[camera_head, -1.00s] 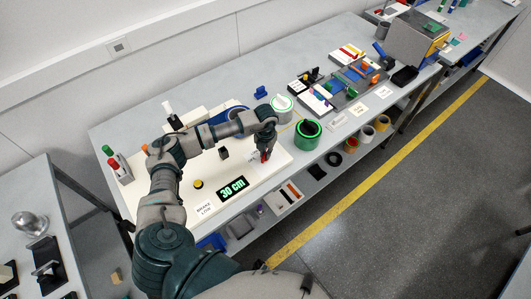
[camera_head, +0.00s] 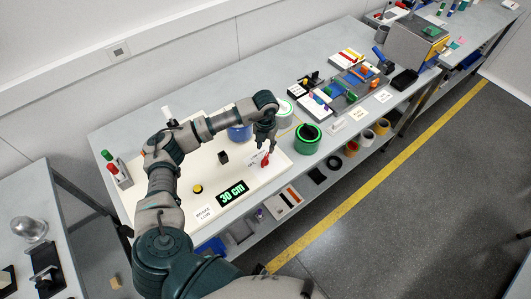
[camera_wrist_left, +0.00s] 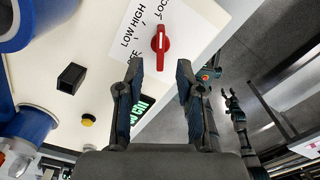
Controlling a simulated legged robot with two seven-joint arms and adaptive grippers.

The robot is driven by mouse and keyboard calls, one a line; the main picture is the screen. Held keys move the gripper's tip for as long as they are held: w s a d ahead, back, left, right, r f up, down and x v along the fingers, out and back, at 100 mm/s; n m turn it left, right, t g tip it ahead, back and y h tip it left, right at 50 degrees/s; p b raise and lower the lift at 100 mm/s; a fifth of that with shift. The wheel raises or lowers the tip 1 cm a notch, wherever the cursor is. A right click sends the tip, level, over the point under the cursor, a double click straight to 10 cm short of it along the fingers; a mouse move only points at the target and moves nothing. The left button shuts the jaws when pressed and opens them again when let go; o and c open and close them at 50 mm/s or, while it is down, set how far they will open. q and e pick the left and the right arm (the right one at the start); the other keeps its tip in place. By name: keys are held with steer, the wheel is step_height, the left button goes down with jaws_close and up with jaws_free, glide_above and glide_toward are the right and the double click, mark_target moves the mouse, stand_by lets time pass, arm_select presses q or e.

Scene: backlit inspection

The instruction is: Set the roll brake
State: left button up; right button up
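A red knob (camera_head: 265,159) with a white line stands on a white label plate near the right end of the cream panel (camera_head: 232,165). In the left wrist view the red knob (camera_wrist_left: 160,42) shows close, its line nearly upright in the picture. The label words LOW, HIGH and part of LOCK (camera_wrist_left: 165,10) surround it; another word is partly hidden. My left gripper (camera_head: 268,147) is above the knob, fingers pointing down. What seems to be my right gripper (camera_wrist_left: 230,95) is small and dark there.
The panel also bears a blue roll (camera_head: 239,132), a black block (camera_head: 223,157), a yellow button (camera_head: 198,189) and a display (camera_head: 232,193) reading 30 cm. A green-rimmed container (camera_head: 307,138) stands right of the panel. Signal lamps (camera_head: 112,168) stand left.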

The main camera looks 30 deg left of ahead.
arm_select(q)
step_height(320, 180, up, 4)
steer(key=shift+a+r, duration=0.1)
steer(key=shift+r, duration=0.15)
stand_by(0.5)
